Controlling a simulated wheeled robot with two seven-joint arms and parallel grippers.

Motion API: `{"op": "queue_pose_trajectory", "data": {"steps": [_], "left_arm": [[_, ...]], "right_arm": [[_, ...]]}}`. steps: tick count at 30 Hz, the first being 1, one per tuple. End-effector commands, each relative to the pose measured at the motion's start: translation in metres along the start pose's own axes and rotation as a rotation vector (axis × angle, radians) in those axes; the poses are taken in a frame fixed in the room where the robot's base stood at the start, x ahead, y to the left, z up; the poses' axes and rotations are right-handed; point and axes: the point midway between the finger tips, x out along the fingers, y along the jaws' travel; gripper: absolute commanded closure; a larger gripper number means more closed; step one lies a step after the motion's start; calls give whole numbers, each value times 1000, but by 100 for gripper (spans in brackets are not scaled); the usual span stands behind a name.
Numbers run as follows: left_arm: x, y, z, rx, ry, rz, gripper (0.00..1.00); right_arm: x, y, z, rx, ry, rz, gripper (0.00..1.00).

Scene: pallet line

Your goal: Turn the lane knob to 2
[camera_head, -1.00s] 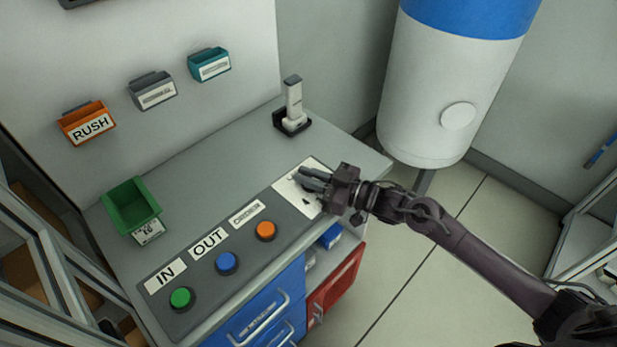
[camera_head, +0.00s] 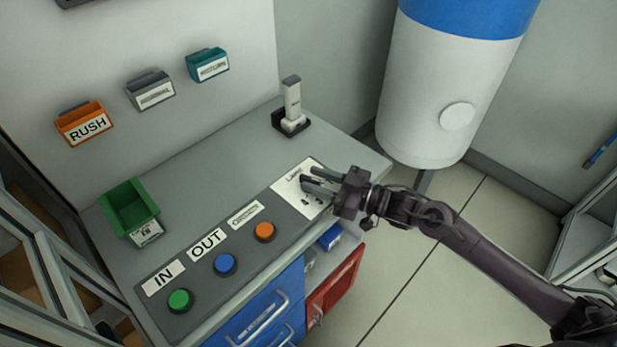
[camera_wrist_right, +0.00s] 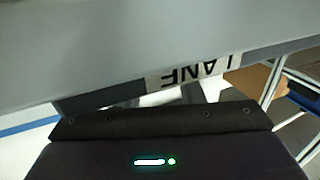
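The lane panel (camera_head: 290,191) is a white plate at the right end of the grey button console in the head view, with small dark marks on it. Its LANE label (camera_wrist_right: 200,72) shows upside down in the right wrist view. My right gripper (camera_head: 314,180) is over this plate, its two fingers apart with a gap between them. A small dark shape at the fingertips may be the lane knob (camera_head: 307,181); the fingers partly hide it, and I cannot tell its setting or whether they touch it. My left gripper is out of view.
Green (camera_head: 180,300), blue (camera_head: 227,264) and orange (camera_head: 264,231) buttons line the console left of the plate. A green bin (camera_head: 130,207) and an upright handheld device in a black dock (camera_head: 291,122) stand on the counter. A large white-and-blue cylinder (camera_head: 440,90) is behind right.

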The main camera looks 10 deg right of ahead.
Motion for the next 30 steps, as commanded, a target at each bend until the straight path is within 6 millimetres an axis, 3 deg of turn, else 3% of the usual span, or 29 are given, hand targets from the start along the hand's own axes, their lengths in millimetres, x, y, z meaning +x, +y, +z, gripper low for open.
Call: {"op": "queue_pose_trajectory", "data": {"steps": [4,10,30], "left_arm": [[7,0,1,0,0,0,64],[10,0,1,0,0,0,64],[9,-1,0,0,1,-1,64]], "right_arm": [[-28,0,3,0,-4,0,65],[-49,0,1,0,0,1,65],[-52,0,0,0,1,0,65]]}}
